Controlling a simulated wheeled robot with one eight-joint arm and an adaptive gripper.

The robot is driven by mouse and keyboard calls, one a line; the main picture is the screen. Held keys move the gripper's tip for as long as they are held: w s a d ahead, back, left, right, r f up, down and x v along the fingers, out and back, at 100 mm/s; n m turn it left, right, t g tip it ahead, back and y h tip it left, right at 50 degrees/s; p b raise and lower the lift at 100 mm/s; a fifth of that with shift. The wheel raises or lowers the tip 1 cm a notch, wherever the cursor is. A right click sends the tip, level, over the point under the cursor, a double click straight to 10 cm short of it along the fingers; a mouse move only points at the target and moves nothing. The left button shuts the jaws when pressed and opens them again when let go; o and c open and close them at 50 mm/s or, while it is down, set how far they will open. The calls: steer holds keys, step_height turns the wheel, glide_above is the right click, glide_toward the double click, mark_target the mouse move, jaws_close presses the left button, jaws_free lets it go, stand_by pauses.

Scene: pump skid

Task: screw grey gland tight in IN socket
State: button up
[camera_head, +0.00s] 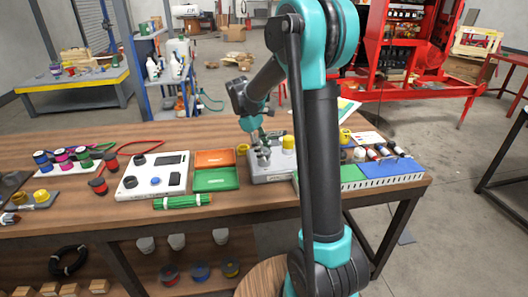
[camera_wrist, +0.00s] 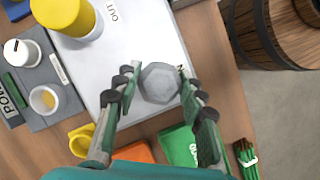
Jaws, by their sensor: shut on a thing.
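The grey gland (camera_wrist: 158,84), with a hexagonal top, sits between the fingertips of my gripper (camera_wrist: 156,79) in the wrist view. My gripper is shut on it. The gland is over the light grey box (camera_wrist: 150,40) near one edge, beside a partly hidden label ending in N. The IN socket is hidden beneath the gland, so I cannot tell how deep it sits. A yellow gland (camera_wrist: 70,14) stands at the box's OUT label. In the head view my gripper (camera_head: 263,146) points down onto the grey box (camera_head: 270,176).
Green tray (camera_head: 215,179) and orange tray (camera_head: 214,158) lie left of the box. A green bundle (camera_head: 183,201) lies at the table's front. A yellow ring (camera_wrist: 82,140) and a grey plate with a white knob (camera_wrist: 20,52) are near the box. A barrel (camera_wrist: 280,30) stands off the table.

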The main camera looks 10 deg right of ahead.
steer(key=o, duration=1.2)
